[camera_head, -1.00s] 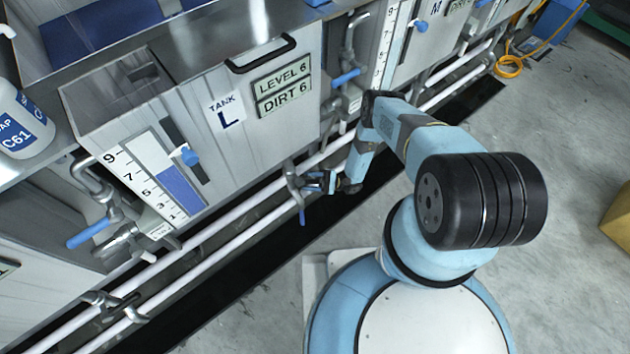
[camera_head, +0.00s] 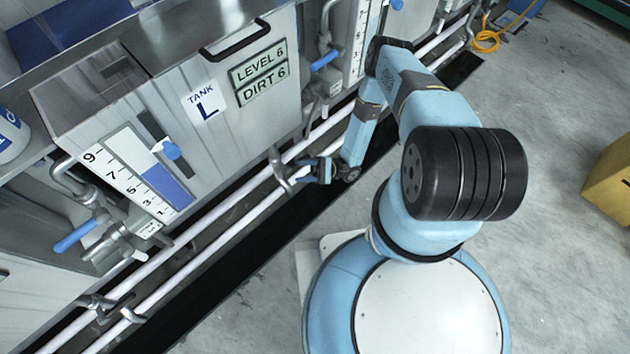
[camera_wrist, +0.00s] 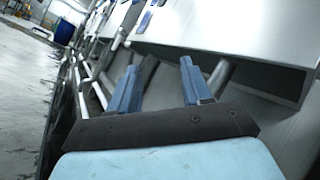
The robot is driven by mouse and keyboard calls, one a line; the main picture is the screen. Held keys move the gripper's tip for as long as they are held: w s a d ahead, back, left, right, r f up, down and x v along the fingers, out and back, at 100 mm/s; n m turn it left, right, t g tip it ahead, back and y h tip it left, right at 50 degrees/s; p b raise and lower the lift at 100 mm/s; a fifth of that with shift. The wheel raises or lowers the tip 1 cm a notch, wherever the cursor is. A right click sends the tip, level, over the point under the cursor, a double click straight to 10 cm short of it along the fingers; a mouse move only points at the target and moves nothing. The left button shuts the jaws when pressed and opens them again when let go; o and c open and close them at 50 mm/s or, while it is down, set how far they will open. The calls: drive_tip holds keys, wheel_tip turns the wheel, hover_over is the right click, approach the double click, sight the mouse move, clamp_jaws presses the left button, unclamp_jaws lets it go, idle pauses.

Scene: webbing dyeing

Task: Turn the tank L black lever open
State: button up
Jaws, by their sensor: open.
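Tank L (camera_head: 165,125) is a grey metal box with a "TANK L" label and a level gauge. A black U-shaped handle (camera_head: 236,50) is on its upper front. My gripper (camera_head: 308,172) is low beside the pipes, close to a metal valve (camera_head: 279,168) below the tank's right corner. In the wrist view, my gripper (camera_wrist: 160,85) is open with two blue fingers. A dark bar (camera_wrist: 147,70) shows between them, nearer the left finger; I cannot tell whether it is the black lever or whether it is touched. No black valve lever shows clearly in the head view.
White pipes (camera_head: 215,215) run along the tank fronts above a dark floor channel. Blue-handled valves stand right (camera_head: 326,59) and left (camera_head: 75,236) of tank L. A yellow box (camera_head: 612,180) is at the far right.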

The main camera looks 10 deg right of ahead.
drive_tip(key=s+d+r, duration=0.2)
drive_tip(key=s+d, duration=0.1)
drive_tip(key=s, duration=0.2)
drive_tip(key=shift+s+r, duration=0.25)
drive_tip(key=shift+r, duration=0.05)
